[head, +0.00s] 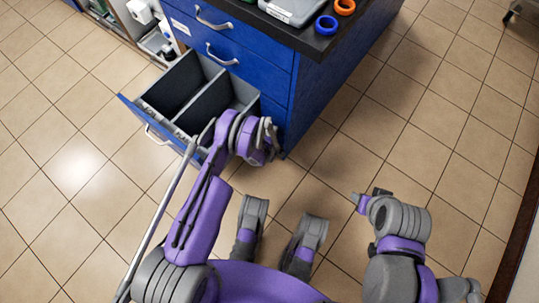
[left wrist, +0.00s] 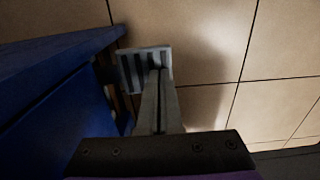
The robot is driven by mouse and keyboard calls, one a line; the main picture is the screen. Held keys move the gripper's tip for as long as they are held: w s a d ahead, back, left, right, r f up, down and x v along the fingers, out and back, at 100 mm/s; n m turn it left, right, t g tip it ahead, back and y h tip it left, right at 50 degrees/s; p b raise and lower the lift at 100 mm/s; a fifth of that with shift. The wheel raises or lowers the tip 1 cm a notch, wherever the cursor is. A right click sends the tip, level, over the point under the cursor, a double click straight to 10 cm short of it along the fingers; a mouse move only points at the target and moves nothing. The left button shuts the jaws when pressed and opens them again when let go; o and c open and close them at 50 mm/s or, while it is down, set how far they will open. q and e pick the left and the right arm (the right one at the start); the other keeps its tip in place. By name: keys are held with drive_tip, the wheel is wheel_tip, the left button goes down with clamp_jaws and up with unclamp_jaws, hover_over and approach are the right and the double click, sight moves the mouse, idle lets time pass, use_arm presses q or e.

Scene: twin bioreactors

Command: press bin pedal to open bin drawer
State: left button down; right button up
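The bin drawer (head: 131,108) stands open at the bottom of the blue cabinet, with dark grey bins (head: 190,98) inside. My left arm passes in front of the drawer's right end. My left gripper (left wrist: 157,74) points down beside the cabinet's lower face, its two fingers together with nothing between them. A grey ribbed plate, apparently the pedal (left wrist: 131,70), lies at the fingertips; they overlap it, and contact cannot be told for certain. The pedal is hidden in the head view. My right gripper (head: 371,196) is over bare floor at the right, its fingers unclear.
The blue cabinet (head: 250,48) has closed upper drawers with grey handles. A blue ring (head: 326,25), an orange ring (head: 344,6) and a grey case (head: 291,8) sit on its dark top.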

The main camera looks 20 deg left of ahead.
use_arm(q)
drive_tip(key=r, duration=0.2)
drive_tip(key=s+r+p, duration=0.1)
drive_tip(key=r, duration=0.2)
drive_tip(key=shift+s, duration=0.15)
wheel_tip(320, 180, up, 6)
drive_tip(key=s+p, duration=0.1)
drive_tip(key=shift+a, duration=0.4)
use_arm(e)
drive_tip(key=v, duration=0.3)
drive_tip(key=shift+d, duration=0.2)
